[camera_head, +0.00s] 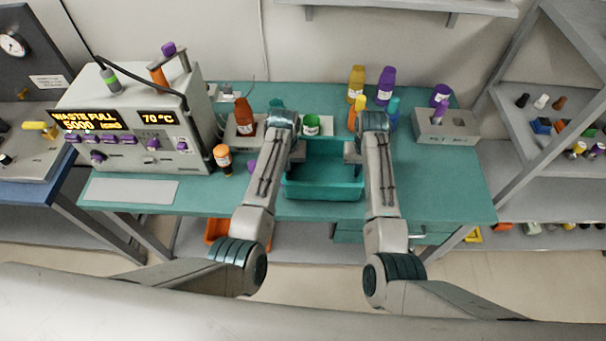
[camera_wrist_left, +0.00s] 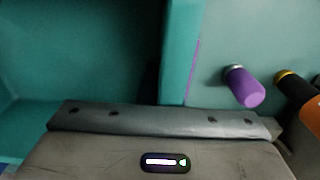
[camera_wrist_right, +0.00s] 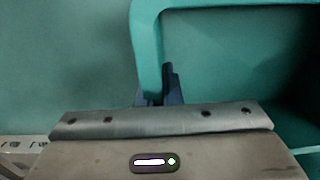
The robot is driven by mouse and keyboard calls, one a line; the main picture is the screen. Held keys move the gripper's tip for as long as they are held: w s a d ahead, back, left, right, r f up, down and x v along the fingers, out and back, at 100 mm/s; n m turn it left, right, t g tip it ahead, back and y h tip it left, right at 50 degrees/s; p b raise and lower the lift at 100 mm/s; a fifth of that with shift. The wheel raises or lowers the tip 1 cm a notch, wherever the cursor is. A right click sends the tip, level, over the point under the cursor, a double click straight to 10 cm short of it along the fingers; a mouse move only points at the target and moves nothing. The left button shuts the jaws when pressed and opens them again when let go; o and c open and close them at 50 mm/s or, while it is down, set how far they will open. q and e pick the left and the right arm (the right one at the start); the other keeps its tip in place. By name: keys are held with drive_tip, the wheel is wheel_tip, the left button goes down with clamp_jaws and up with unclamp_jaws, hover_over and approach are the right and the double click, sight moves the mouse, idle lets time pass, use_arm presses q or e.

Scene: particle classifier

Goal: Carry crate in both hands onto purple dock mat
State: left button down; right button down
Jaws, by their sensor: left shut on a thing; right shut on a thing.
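The teal crate (camera_head: 322,190) is between my two arms at the front middle of the teal table, and the part of its inside I can see looks empty. My left gripper (camera_head: 296,152) is shut on its left wall, which also shows in the left wrist view (camera_wrist_left: 181,50). My right gripper (camera_head: 352,152) is shut on its right wall, with dark fingers (camera_wrist_right: 168,86) at that wall in the right wrist view. A thin purple line, perhaps the dock mat's edge (camera_wrist_left: 194,70), runs beside the crate wall; the rest is hidden. I cannot tell whether the crate touches the table.
A green container (camera_head: 311,127) and several bottles stand behind. A grey rack (camera_head: 446,128) is at right. The right front table (camera_head: 450,185) is clear.

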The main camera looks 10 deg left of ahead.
use_arm(q)
drive_tip(key=shift+f+b, duration=0.45)
drive_tip(key=shift+f, duration=0.15)
use_arm(e)
drive_tip(key=shift+f, duration=0.65)
use_arm(q)
drive_tip(key=c, duration=1.6)
unclamp_jaws()
use_arm(e)
drive_tip(key=c, duration=1.6)
unclamp_jaws()
drive_tip(key=shift+d, duration=0.1)
use_arm(q)
drive_tip(key=shift+r, duration=0.15)
wheel_tip(320, 180, up, 12)
drive_tip(key=shift+f, duration=0.2)
use_arm(e)
drive_tip(key=shift+r, duration=0.1)
use_arm(q)
drive_tip(key=shift+r, duration=0.1)
use_arm(e)
drive_tip(key=shift+r, duration=0.3)
wheel_tip(320, 180, up, 11)
drive_tip(key=shift+r, duration=0.15)
